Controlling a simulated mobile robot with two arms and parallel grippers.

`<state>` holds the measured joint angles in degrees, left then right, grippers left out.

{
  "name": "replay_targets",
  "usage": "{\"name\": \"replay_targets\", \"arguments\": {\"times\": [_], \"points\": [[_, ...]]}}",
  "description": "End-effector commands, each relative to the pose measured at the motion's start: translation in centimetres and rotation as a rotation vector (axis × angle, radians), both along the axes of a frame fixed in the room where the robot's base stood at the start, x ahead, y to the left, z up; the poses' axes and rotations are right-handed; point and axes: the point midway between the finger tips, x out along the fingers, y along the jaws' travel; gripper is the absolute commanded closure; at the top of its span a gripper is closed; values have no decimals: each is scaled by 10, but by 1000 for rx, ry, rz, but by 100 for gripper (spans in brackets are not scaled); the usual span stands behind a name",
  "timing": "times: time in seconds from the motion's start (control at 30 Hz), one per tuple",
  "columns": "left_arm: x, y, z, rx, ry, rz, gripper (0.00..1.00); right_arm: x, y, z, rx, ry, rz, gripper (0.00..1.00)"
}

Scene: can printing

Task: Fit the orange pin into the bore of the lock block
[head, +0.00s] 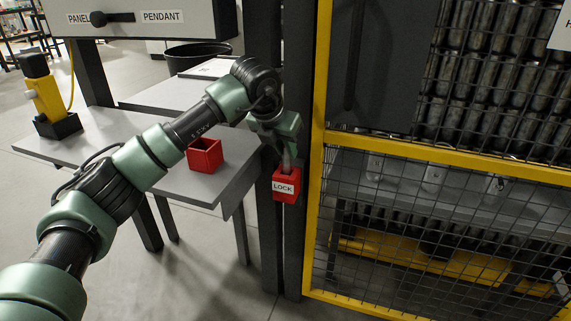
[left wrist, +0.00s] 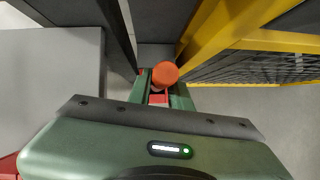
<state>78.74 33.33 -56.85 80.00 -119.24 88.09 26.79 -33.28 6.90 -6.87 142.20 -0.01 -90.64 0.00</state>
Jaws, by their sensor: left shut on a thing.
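The red lock block (head: 286,186), labelled LOCK, is fixed to a dark post beside the yellow fence frame. My left gripper (head: 287,160) is directly above it, pointing down, with its fingertips close to the block's top. In the left wrist view my left gripper (left wrist: 160,97) is shut on the orange pin (left wrist: 165,73), whose round orange head shows between the fingers. A bit of the red block (left wrist: 158,99) shows below the pin. The pin's lower end and the bore are hidden, so I cannot tell whether the pin is in the bore. My right gripper is not in view.
A grey table (head: 100,140) on the left carries an open red box (head: 204,155) and a yellow device (head: 46,97) on a black base. A yellow-framed mesh fence (head: 440,200) stands close on the right of the block. A black bin (head: 196,52) stands behind.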

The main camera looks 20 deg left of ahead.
Motion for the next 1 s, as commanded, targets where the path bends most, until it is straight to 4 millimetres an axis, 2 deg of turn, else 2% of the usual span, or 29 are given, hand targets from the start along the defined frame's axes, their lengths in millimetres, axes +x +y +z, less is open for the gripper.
{"name": "replay_targets", "arguments": {"times": [0.27,0.67,0.7,0.73,0.77,1.0], "points": [[0,1,-38,1,1,1,100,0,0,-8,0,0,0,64],[0,0,-44,-1,-1,1,100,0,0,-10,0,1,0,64],[0,0,-43,1,1,1,69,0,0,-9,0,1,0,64],[0,0,-43,1,1,1,61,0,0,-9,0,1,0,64],[0,0,-43,1,1,1,59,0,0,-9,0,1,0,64],[0,0,-43,1,1,0,59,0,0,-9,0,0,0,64]]}}
